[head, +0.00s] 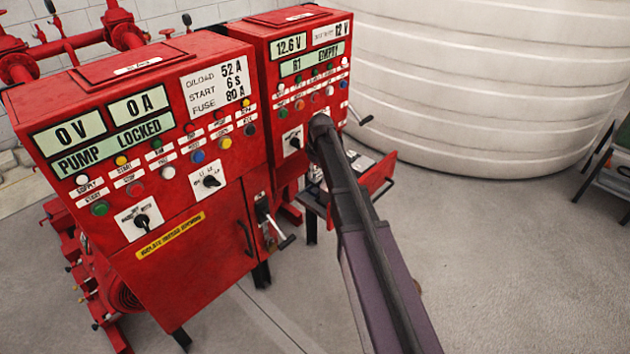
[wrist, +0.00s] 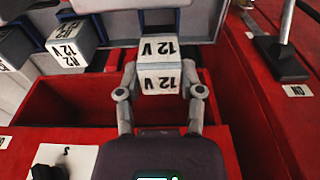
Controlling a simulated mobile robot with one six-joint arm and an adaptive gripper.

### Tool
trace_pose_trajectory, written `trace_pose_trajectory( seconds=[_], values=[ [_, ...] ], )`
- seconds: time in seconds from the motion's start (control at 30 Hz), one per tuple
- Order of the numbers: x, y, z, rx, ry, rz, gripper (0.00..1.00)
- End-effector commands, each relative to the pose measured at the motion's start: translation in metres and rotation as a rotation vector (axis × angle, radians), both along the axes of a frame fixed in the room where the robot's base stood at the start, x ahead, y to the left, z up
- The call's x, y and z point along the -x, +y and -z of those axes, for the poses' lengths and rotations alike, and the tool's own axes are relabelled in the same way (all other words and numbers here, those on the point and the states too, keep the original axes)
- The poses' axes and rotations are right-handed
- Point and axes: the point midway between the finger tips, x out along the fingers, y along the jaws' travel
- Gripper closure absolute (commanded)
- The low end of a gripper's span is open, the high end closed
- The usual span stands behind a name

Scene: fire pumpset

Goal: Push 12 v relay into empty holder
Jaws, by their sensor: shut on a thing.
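In the wrist view, my gripper (wrist: 162,88) has its two fingers on either side of a light grey relay (wrist: 160,60) with "12 V" printed on two faces, and is shut on it. The relay is at the grey holder row (wrist: 215,18); its far side is hidden, so I cannot tell how deep it sits. A second relay (wrist: 70,42), marked R2 and 12 V, sits in the row to the left. In the head view my arm hides the gripper and relay. The right cabinet's display (head: 317,60) reads "R1 EMPTY".
A red-walled open compartment (wrist: 60,105) lies below the row in the wrist view. To the right are a red ledge and a lever (wrist: 280,55) marked ON. In the head view, a red drawer (head: 378,178) stands out beside my arm. Left is the pump cabinet (head: 190,240).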

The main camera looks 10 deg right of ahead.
Motion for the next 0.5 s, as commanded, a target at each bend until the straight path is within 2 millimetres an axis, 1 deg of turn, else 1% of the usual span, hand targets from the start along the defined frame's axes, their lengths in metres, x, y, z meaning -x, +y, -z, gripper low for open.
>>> trace_pose_trajectory(
  seconds=[0.27,0.5],
  values=[
    [0.0,0.0,0.004,0.0,0.0,0.0,1.0],
    [0.0,-0.001,0.022,0.0,0.0,0.001,1.0]
  ],
)
